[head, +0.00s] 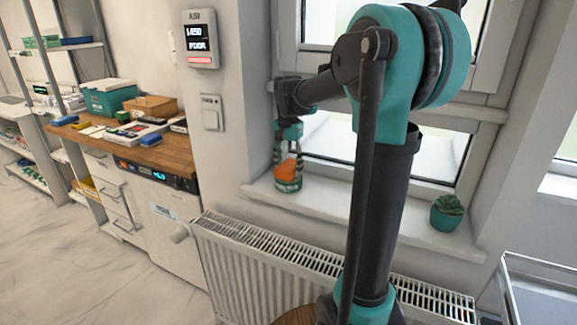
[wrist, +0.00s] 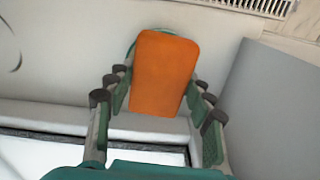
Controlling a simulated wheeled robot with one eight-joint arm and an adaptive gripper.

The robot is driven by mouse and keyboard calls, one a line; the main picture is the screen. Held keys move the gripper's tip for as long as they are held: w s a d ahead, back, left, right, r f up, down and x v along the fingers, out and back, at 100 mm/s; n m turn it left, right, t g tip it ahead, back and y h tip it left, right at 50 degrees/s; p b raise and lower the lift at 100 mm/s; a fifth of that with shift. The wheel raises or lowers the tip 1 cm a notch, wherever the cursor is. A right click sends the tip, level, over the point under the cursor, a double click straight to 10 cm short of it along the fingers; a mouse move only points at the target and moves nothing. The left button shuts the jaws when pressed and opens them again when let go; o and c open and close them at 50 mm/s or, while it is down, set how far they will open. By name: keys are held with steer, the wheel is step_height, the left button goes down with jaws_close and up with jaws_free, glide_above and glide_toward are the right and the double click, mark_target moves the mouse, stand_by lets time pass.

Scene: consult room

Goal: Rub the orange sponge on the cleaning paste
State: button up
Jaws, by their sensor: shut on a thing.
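My gripper (head: 288,150) points down over the windowsill and is shut on the orange sponge (head: 287,169). In the wrist view the sponge (wrist: 165,75) sits between the two fingers of my gripper (wrist: 160,84). A small round tin (head: 288,185), seemingly the cleaning paste, stands on the sill directly under the sponge. The sponge's lower end is at or just above the tin; I cannot tell whether they touch. In the wrist view only a thin teal edge, likely the tin's rim, shows behind the sponge. The paste itself is hidden.
The white windowsill (head: 335,204) also holds a potted succulent (head: 446,212) to the right. A radiator (head: 250,262) is below it. The window is close behind my gripper. A wooden counter (head: 165,150) with boxes stands at the left. The sill between tin and plant is clear.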

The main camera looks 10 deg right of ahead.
mark_target(289, 165)
steer(key=shift+f, duration=0.55)
stand_by(1.5)
steer(key=shift+r, duration=3.5)
steer(key=shift+f, duration=3.5)
steer(key=shift+r, duration=0.15)
